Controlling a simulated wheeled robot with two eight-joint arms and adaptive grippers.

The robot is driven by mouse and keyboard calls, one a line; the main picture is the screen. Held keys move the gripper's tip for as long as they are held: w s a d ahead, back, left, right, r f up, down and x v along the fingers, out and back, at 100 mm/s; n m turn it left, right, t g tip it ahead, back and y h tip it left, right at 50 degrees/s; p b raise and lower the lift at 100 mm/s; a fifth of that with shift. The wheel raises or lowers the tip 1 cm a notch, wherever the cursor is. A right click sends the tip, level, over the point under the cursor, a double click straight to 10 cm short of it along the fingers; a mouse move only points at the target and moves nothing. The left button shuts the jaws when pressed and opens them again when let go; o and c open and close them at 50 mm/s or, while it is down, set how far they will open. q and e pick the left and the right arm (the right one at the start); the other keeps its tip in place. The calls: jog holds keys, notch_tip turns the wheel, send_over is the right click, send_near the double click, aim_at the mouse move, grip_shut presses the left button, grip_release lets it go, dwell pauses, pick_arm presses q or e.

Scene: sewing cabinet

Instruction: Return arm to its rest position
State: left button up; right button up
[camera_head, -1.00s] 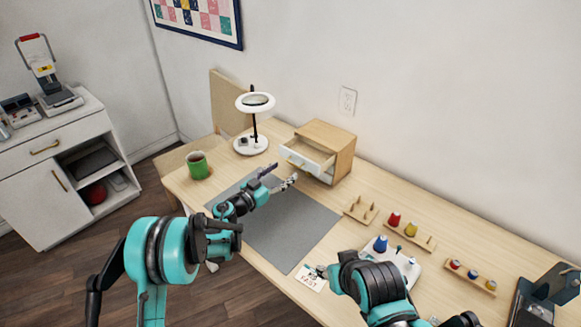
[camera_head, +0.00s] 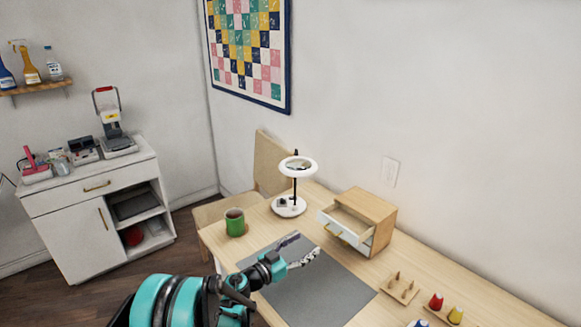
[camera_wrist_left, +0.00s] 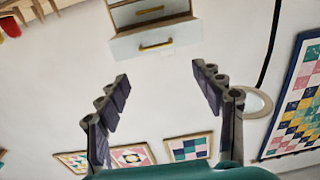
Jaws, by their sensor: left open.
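My left arm comes in from the bottom of the head view. My left gripper (camera_head: 302,248) is open over the grey mat (camera_head: 322,294), in front of the small wooden drawer cabinet (camera_head: 374,208). Its fingers are spread with nothing between them in the left wrist view (camera_wrist_left: 160,78). The cabinet's top drawer (camera_head: 344,229) is pulled out. The cabinet appears upside down at the top of the left wrist view (camera_wrist_left: 155,35), apart from the fingers. My right arm and gripper are not in view.
A green mug (camera_head: 235,226) and a white magnifier lamp (camera_head: 289,207) stand left of the cabinet on the wooden table (camera_head: 396,312). Spool racks (camera_head: 400,289) stand to the right. A chair (camera_head: 271,163) is behind the table, and a white side cabinet (camera_head: 72,238) at far left.

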pick_arm(q)
jog(key=a+r+n+t+y, duration=0.7)
jog(key=a+r+y, duration=0.3)
jog(key=a+r, duration=0.7)
jog(key=s+a+n+g+y, duration=0.2)
jog(key=s+a+n+y, duration=0.2)
jog(key=s+a+y, duration=0.35)
jog(key=s+f+g+h, duration=0.1)
jog(key=s+f+g, duration=0.3)
jog(key=s, duration=1)
jog(key=s+f+g+h, duration=0.2)
jog(key=s+f+g, duration=0.3)
jog(key=s+f, duration=0.5)
jog(key=s, duration=0.4)
jog(key=shift+f+m, duration=0.25)
jog(key=shift+m, duration=0.15)
jog(key=shift+d, duration=0.1)
jog(key=shift+c, duration=0.4)
